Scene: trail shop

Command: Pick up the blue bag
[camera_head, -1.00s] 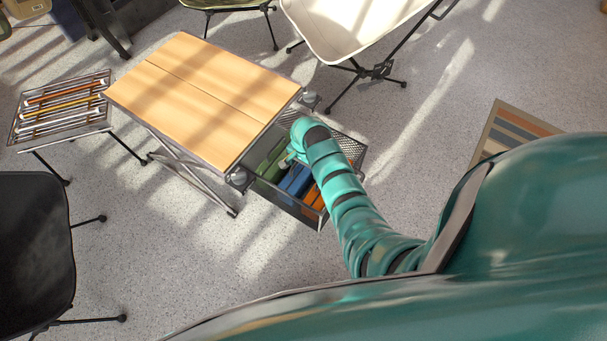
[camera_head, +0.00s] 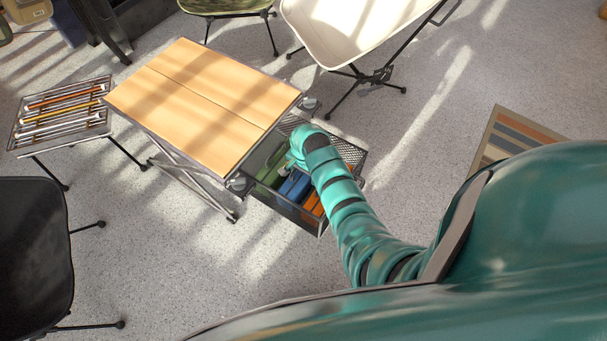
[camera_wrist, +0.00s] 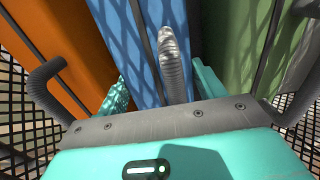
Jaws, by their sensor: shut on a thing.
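The blue bag (camera_head: 294,186) stands in a mesh basket (camera_head: 297,217) beside the wooden-topped table. In the wrist view the blue bag (camera_wrist: 125,45) fills the middle, with a grey curved handle (camera_wrist: 172,60) rising from it. My gripper (camera_wrist: 163,92) is shut on the blue bag, with one teal finger on each side of it. In the head view my gripper (camera_head: 291,163) reaches down into the basket, and my arm hides part of the bags. The bag still appears to be inside the basket; whether it is lifted at all I cannot tell.
An orange bag (camera_wrist: 45,45) is close on the left and a green bag (camera_wrist: 245,50) close on the right. The wooden table (camera_head: 200,100) adjoins the basket. A white chair (camera_head: 350,30) stands behind.

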